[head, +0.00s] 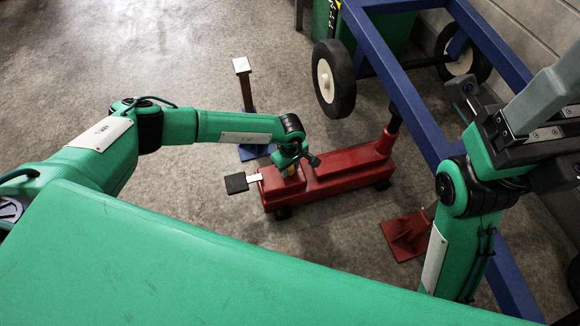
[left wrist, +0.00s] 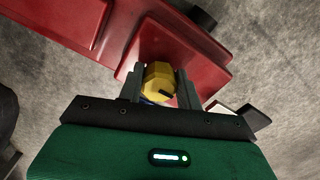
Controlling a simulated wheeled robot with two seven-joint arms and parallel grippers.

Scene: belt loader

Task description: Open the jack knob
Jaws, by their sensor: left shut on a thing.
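The jack (head: 335,170) is a long red body on the floor in the middle of the head view. Its yellow knob (left wrist: 160,82) is faceted and shows between my fingers in the left wrist view. My left gripper (head: 291,169) reaches down over the near left end of the jack and is shut on the knob, one finger on each side. My arm hides most of the knob in the head view. My right gripper (head: 520,120) is raised at the right edge, away from the jack; its finger opening is unclear.
A blue frame (head: 390,75) with a wheel (head: 333,78) stands behind and to the right of the jack. A post on a blue base (head: 255,151) stands behind it. A red stand base (head: 408,236) lies to its right. Floor at the left is clear.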

